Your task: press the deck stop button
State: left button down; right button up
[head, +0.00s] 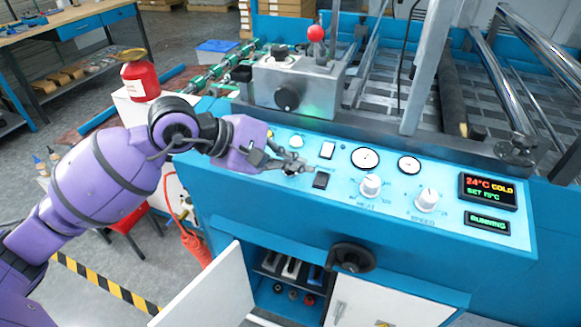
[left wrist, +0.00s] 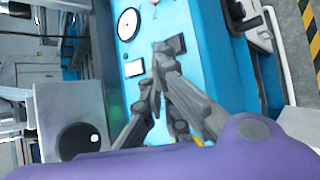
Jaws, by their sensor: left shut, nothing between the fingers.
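The blue control panel (head: 450,219) runs across the front of the machine. A dark square button (head: 320,180) and a white square button (head: 327,150) sit at its left part; no label on them is readable, so I cannot tell which is the deck stop button. My left gripper (head: 303,168) is shut and empty, just left of the dark button and below the white one. In the left wrist view the shut fingertips (left wrist: 160,48) lie beside the dark button (left wrist: 176,45), with the white button (left wrist: 134,68) to their left. I cannot tell whether they touch the panel. My right gripper is out of view.
A display (head: 487,190) reads "24°C COLD" and another (head: 487,222) reads "RUNNING". Two dials and two white knobs (head: 370,186) stand right of the gripper. A grey box with a black knob (head: 287,98) rises behind. A red-ball lever (head: 316,34) stands above it.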

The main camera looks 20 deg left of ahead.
pick_arm(q)
jog(key=shift+f, duration=0.25)
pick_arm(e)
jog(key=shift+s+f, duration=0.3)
pick_arm(q)
jog(key=shift+r, duration=0.1)
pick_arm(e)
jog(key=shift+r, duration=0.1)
pick_arm(q)
jog(key=shift+s+r, duration=0.15)
jog(key=shift+r, duration=0.6)
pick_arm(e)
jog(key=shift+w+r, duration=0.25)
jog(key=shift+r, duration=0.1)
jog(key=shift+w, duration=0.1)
pick_arm(q)
jog(key=r+p, duration=0.1)
jog(key=r, duration=0.1)
jog(key=s+r+p, duration=0.1)
jog(key=r, duration=0.1)
jog(key=shift+r, duration=0.4)
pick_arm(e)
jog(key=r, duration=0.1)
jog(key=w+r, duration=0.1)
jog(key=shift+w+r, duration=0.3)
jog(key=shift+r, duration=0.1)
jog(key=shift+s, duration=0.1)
